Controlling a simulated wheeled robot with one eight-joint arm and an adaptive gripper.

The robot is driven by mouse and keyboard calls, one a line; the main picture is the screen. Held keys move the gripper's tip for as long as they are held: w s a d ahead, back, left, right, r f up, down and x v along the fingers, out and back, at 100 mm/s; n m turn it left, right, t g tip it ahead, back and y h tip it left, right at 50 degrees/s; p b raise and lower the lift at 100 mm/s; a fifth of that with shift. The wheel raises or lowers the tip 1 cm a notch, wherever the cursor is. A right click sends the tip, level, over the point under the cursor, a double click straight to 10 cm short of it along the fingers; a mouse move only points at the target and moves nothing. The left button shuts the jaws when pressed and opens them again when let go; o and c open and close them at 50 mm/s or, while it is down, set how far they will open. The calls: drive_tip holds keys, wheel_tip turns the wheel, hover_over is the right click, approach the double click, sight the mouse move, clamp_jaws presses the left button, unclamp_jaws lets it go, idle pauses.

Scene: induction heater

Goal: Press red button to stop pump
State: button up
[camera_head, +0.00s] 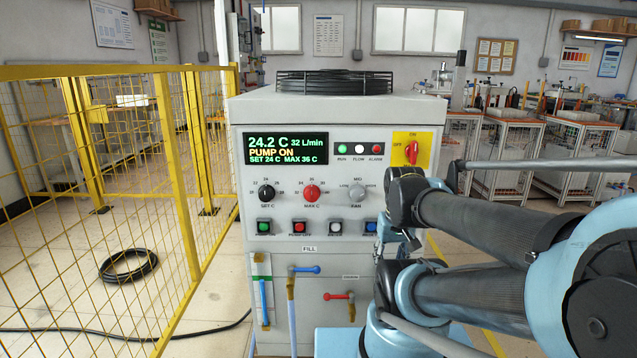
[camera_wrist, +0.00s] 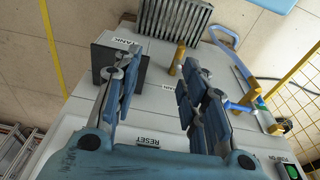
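The red button (camera_head: 300,227) is second from left in the row of square buttons on the grey cabinet's front panel, between the green button (camera_head: 264,226) and the white button (camera_head: 335,227). The display (camera_head: 286,149) reads "PUMP ON". The red button does not show in the wrist view; my gripper covers much of the panel there. My gripper (camera_wrist: 157,75) is open, its two blue fingers apart with nothing between them. In the head view my arm reaches in from the right and its end is near the blue button (camera_head: 371,227), right of the red one.
Below the buttons are a blue-handled valve (camera_head: 305,269) and a red-handled valve (camera_head: 338,296). Knobs sit above, with a red rotary switch (camera_head: 411,152) on a yellow plate. A yellow mesh fence (camera_head: 190,165) stands left of the cabinet. A coiled black hose (camera_head: 128,266) lies on the floor.

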clamp_jaws()
idle(1.1)
